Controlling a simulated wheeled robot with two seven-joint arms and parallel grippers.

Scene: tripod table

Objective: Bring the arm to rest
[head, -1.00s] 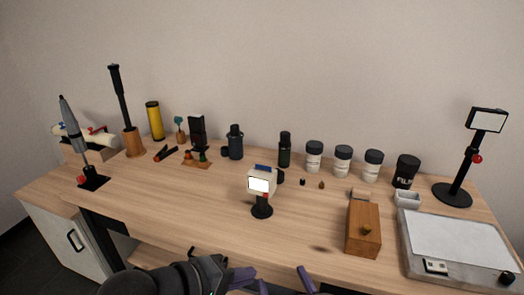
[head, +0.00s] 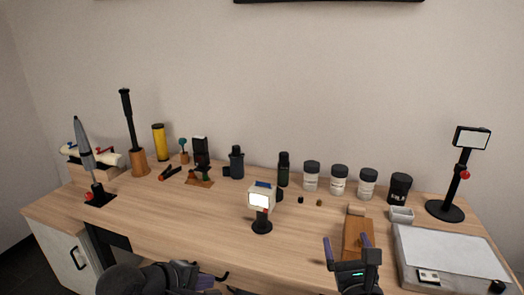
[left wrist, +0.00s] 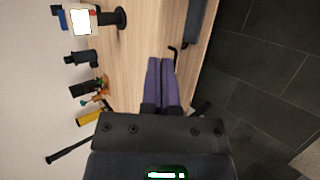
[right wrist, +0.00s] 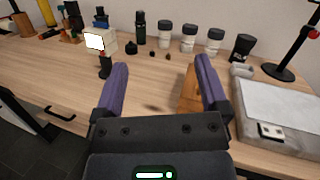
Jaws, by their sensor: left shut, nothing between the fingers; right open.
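My left gripper (head: 205,282) is low at the table's front edge, left of centre in the head view. Its purple fingers (left wrist: 161,82) are pressed together with nothing between them in the left wrist view. My right gripper (head: 346,242) is in front of the small wooden box (head: 357,223) in the head view, hiding part of it. In the right wrist view the right gripper's purple fingers (right wrist: 160,75) are spread wide and empty, with the table behind them.
A small lit screen on a stand (head: 260,200) stands mid-table. A grey flat panel (head: 450,255) lies at the right, near a tripod lamp (head: 448,208). Several lidded jars (head: 339,180) line the back. The front left tabletop (head: 170,225) is clear.

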